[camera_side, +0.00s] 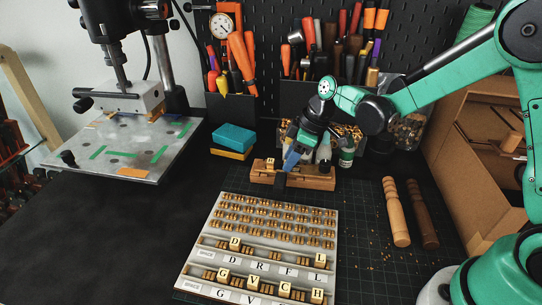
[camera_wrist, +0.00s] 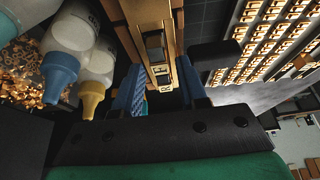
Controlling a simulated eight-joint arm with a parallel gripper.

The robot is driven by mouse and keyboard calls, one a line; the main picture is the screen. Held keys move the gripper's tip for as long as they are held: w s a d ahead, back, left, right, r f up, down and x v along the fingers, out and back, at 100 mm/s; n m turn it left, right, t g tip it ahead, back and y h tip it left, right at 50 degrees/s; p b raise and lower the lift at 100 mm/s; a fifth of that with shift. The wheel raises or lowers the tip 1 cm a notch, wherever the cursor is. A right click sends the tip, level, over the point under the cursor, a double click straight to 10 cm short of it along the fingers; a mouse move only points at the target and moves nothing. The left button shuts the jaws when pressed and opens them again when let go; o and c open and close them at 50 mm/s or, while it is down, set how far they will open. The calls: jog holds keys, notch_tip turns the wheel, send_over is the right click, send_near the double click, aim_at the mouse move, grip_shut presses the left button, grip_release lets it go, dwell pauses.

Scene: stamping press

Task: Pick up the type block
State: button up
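A wooden holder (camera_side: 318,181) lies on the dark mat, with a small brass type block (camera_side: 269,164) at its left part. In the wrist view the holder (camera_wrist: 137,14) runs away from me, and type blocks marked R and F (camera_wrist: 163,80) show in it. My gripper (camera_side: 284,168) points down just over the holder, its blue finger hiding part of it. In the wrist view my gripper (camera_wrist: 160,72) has its fingers apart, with the lettered blocks between them. I cannot tell whether either finger touches them. More type blocks stand in a grey tray (camera_side: 184,283), among them D (camera_side: 235,243) and L (camera_side: 320,261).
White bottles with blue and yellow tips (camera_wrist: 75,50) stand close left of my fingers in the wrist view. Two wooden handles (camera_side: 396,212) lie at the right. A stamping press (camera_side: 130,98) stands at the left. The dark table between press and tray is clear.

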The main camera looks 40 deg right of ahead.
jog(key=shift+w+a+f, duration=0.1)
jog(key=shift+a+f, duration=0.05)
jog(key=shift+f, duration=0.3)
grip_shut()
dwell(0.3)
notch_tip(320, 180, up, 24)
jog(key=shift+r, duration=0.2)
dwell(0.8)
